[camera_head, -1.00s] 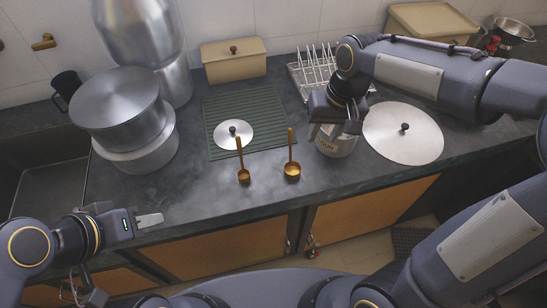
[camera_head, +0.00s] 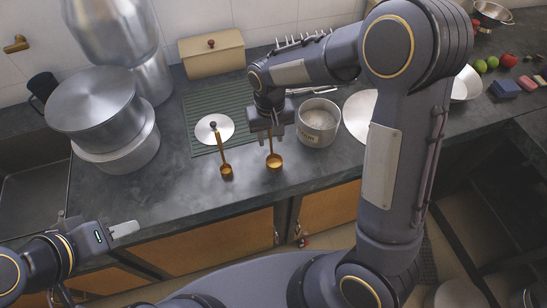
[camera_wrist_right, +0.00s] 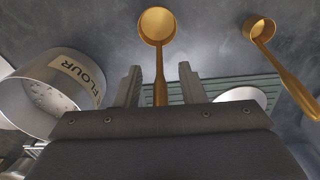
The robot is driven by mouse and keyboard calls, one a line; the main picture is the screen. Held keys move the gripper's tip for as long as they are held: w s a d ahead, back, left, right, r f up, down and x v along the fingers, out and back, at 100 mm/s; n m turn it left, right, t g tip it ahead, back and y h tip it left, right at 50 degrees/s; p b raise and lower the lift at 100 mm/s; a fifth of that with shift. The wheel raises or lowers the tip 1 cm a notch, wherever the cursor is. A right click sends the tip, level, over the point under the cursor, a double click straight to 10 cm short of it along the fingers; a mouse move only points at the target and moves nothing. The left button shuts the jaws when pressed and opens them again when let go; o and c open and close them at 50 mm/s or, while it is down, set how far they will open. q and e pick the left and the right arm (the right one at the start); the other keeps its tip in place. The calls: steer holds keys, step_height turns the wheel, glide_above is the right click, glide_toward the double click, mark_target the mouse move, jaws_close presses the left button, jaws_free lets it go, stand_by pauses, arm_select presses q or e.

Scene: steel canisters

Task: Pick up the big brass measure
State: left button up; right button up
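The big brass measure (camera_head: 274,161) lies on the dark counter, its round cup towards the front edge and its handle pointing back. In the right wrist view its cup (camera_wrist_right: 158,24) is at the top and its handle runs down between my right gripper's fingers. My right gripper (camera_head: 269,131) is over the handle; the fingers (camera_wrist_right: 160,72) are open, with space on both sides of the handle. A smaller brass measure (camera_head: 227,171) lies to the left, its handle over the small lid. My left gripper (camera_head: 124,229) is off the counter's front edge at left, its opening unclear.
An open flour canister (camera_head: 318,124) stands just right of my right gripper. The small steel lid (camera_head: 204,130) lies on a green ribbed mat (camera_head: 196,109). A large steel lid (camera_head: 357,116) is partly behind my arm. Stacked pots (camera_head: 135,155) stand left.

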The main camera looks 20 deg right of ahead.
steer(key=shift+c, duration=0.5)
jaws_close()
steer(key=shift+r, duration=0.6)
steer(key=s+a+r+b, duration=0.1)
steer(key=s+a+r, duration=0.5)
steer(key=s+r, duration=0.5)
steer(key=shift+s+a+r, duration=0.2)
steer(key=shift+s+r, duration=0.15)
steer(key=shift+s, duration=0.45)
